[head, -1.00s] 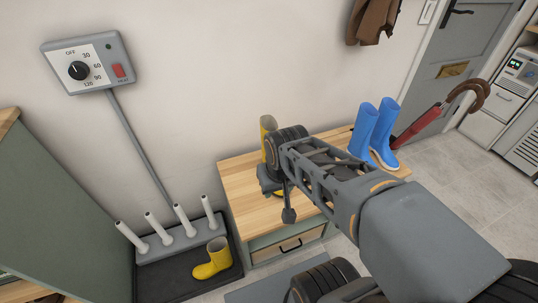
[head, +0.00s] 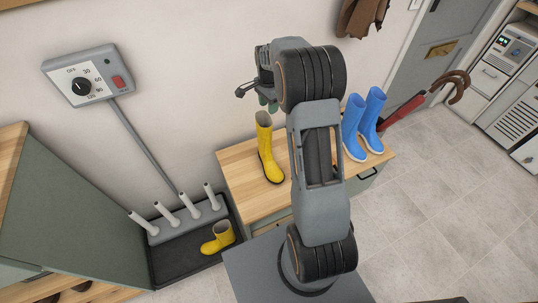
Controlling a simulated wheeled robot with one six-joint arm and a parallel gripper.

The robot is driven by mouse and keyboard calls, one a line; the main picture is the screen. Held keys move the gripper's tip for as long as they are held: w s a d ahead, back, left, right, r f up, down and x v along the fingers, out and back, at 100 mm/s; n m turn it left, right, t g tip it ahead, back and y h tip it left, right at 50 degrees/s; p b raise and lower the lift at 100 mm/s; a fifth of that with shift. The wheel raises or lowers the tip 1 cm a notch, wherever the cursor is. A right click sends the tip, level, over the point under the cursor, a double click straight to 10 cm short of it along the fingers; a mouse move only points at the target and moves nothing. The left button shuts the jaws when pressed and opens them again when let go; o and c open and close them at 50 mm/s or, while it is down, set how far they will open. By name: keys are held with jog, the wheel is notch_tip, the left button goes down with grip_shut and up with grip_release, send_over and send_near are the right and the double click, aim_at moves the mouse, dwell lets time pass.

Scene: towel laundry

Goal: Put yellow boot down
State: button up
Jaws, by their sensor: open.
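One yellow boot (head: 268,150) stands upright on the wooden top of the bench (head: 237,167), near its left end. My gripper (head: 250,82) is above and slightly left of this boot's top, apart from it, open and empty. Part of the gripper is hidden behind my wrist.
A pair of blue boots (head: 362,125) stands on the bench's right end, with a red umbrella (head: 405,112) beside it. The boot dryer (head: 182,226) with several white pegs sits on the dark tray (head: 172,270). A timer box (head: 86,75) is on the wall. Floor at right is clear.

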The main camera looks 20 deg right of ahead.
aim_at(269, 129)
notch_tip(269, 129, down, 12)
jog(key=shift+s+r+b, duration=0.1)
jog(key=shift+r+b, duration=0.05)
jog(key=shift+b, duration=0.3)
grip_shut()
dwell(0.5)
